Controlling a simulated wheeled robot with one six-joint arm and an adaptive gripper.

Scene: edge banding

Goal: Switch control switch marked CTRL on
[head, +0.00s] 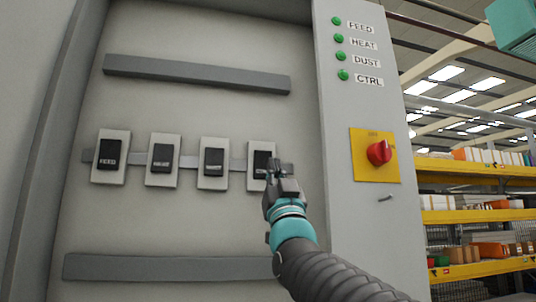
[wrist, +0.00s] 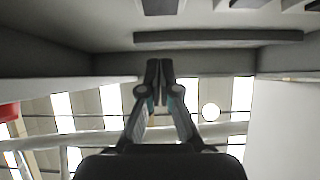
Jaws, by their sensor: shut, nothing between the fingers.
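The CTRL switch (head: 258,158) is the rightmost of a row of switches in the cabinet, a dark rocker in a light housing. My gripper covers its right part and its label is hard to read. In the wrist view its dark rocker (wrist: 160,6) appears at the top edge. My gripper (head: 273,166) is shut and empty, with its fingertips in front of this switch's right side in the head view. The closed fingers also show in the wrist view (wrist: 159,68). I cannot tell whether they touch the rocker. The CTRL lamp (head: 343,75) on the side panel looks green.
The FEED (head: 109,153), HEAT (head: 162,157) and DUST (head: 214,161) switches sit to the left. Grey bars run above (head: 195,75) and below (head: 165,268). A red rotary knob (head: 379,152) on a yellow plate (head: 361,165) sticks out at right. Shelves stand behind.

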